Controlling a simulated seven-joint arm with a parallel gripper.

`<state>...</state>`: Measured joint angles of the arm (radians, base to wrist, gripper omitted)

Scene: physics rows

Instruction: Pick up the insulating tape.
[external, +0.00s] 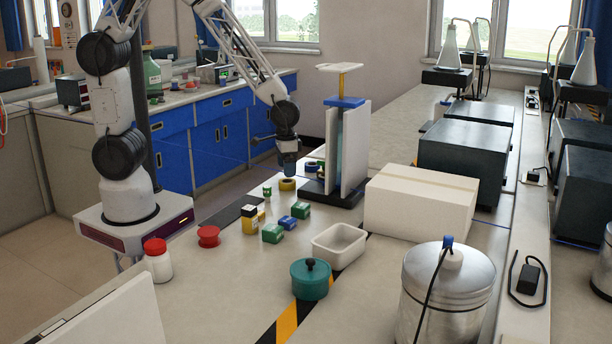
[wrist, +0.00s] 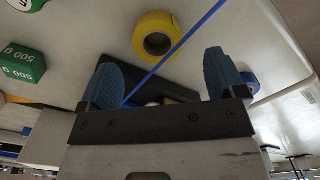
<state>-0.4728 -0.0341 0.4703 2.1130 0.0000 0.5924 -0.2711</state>
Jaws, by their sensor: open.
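A yellow roll of tape (external: 287,184) lies on the bench in front of the black base of a stand. In the wrist view the yellow roll (wrist: 144,28) is beyond my fingertips, a little left of the middle, its hole facing me. A blue roll (external: 312,167) sits behind it near the stand; it also shows in the wrist view (wrist: 250,79), partly hidden by a finger. My gripper (external: 289,168) is just above the yellow roll. In the wrist view the blue fingers of my gripper (wrist: 163,75) are apart with nothing between them.
The upright stand (external: 354,150) is close on the right of my gripper. A white box (external: 421,203) is further right. A blue line crosses the wrist view.

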